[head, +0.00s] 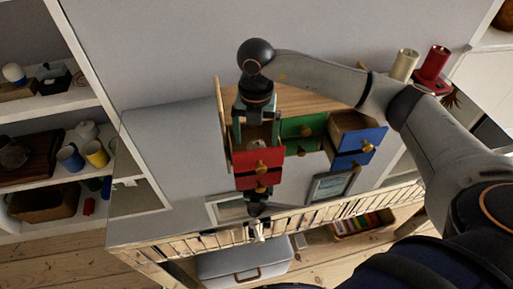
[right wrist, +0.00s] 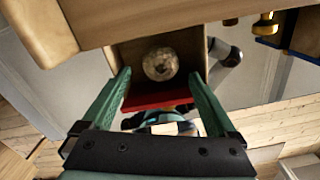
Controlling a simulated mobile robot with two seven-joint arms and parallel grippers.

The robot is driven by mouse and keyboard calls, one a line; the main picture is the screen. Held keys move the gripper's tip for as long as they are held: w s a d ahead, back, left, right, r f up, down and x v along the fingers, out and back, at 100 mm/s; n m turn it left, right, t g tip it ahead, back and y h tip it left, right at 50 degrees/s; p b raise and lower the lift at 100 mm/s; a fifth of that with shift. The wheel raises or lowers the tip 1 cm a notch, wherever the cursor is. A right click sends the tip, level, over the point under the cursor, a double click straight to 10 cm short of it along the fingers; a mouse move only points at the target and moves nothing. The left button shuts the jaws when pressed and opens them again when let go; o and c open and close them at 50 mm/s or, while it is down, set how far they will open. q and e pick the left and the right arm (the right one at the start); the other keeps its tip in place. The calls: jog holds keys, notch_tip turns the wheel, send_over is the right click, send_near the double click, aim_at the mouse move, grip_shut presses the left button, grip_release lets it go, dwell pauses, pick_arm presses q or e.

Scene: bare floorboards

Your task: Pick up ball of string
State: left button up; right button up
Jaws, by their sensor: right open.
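The ball of string (right wrist: 160,64) shows in the right wrist view as a round, pale brownish ball inside an open drawer. In the head view the gripper mostly hides the ball. My left gripper is not in view.
The small wooden cabinet has a green drawer (head: 303,128) and an open blue drawer (head: 357,147) beside the red one. Picture frames (head: 330,186) stand in front. A candle (head: 404,65) and a red cup (head: 434,62) are behind right. Shelves with cups (head: 96,153) are left.

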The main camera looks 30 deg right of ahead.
aim_at(256, 145)
notch_tip(256, 145, down, 4)
jog(key=shift+d+r, duration=0.1)
jog(key=shift+r, duration=0.05)
jog(key=shift+r, duration=0.1)
jog(key=c, duration=1.4)
